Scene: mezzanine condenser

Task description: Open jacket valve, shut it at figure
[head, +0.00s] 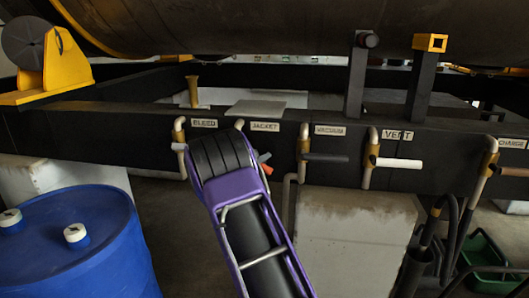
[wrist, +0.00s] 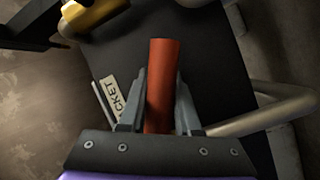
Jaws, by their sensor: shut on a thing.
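The jacket valve's red-orange lever (wrist: 160,75) stands between my gripper's fingers in the wrist view. In the head view, a small orange-red end of the lever (head: 266,168) shows just right of my arm. My gripper (wrist: 157,100) is shut on this lever, with a finger on each side. The JACKET label (head: 265,126) is above it in the head view, and part of that label (wrist: 122,106) shows left of the fingers in the wrist view. My arm hides the valve body in the head view. No gauge or figure display can be made out.
The BLEED valve (head: 179,135) is close on the left; the VACUUM (head: 304,150) and VENT (head: 371,155) valves are to the right. A blue drum (head: 75,250) stands at lower left. A concrete block (head: 350,235) is below, and a green bin (head: 485,262) is at lower right.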

